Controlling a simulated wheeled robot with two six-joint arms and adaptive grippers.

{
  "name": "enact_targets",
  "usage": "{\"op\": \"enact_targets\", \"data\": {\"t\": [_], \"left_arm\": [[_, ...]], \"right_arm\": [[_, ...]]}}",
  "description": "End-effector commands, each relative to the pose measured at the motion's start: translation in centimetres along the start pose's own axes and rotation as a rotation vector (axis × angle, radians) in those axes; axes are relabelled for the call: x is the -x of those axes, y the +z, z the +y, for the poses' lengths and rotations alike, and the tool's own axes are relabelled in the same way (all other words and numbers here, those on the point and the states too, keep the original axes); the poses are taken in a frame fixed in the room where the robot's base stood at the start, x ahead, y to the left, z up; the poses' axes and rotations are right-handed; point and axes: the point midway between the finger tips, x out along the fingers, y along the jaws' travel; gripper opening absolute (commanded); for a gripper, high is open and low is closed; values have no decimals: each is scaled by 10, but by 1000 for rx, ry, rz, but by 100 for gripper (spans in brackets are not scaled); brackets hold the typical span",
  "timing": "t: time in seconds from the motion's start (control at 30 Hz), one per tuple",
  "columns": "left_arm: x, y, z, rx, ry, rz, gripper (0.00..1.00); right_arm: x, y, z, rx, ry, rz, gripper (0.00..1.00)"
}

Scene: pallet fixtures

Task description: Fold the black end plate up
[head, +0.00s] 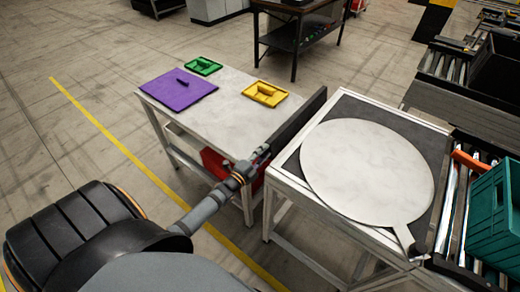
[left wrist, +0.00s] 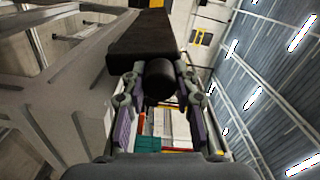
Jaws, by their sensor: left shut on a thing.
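The black end plate (head: 298,121) runs along the right end of the white-topped table, in the gap before the second table. It looks like a long dark slab; I cannot tell its exact angle. My left gripper (head: 262,156) is at the plate's near end. In the left wrist view the fingers (left wrist: 160,84) are shut around a dark round knob (left wrist: 159,78), and the black plate (left wrist: 143,43) rises beyond it. The lower part of the plate is hidden in the head view. My right gripper is out of view.
The white-topped table (head: 222,120) carries a purple panel (head: 177,91), a green piece (head: 203,66) and a yellow piece (head: 265,93). A round pale board (head: 367,172) lies on the right table. A red thing (head: 214,162) is under the left table. A teal crate (head: 494,215) stands far right.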

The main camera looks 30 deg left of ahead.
Motion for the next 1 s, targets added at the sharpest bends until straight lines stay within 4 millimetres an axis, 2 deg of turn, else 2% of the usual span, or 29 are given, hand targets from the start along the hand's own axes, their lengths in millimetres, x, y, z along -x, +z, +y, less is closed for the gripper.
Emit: {"op": "enact_targets", "data": {"t": [0.4,0.97,1.0], "left_arm": [[0,-12,2,-183,1,-1,0],[1,-13,4,-214,4,-1,0],[1,-13,4,-214,4,-1,31]], "right_arm": [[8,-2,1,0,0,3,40],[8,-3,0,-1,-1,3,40],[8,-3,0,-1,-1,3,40]]}}
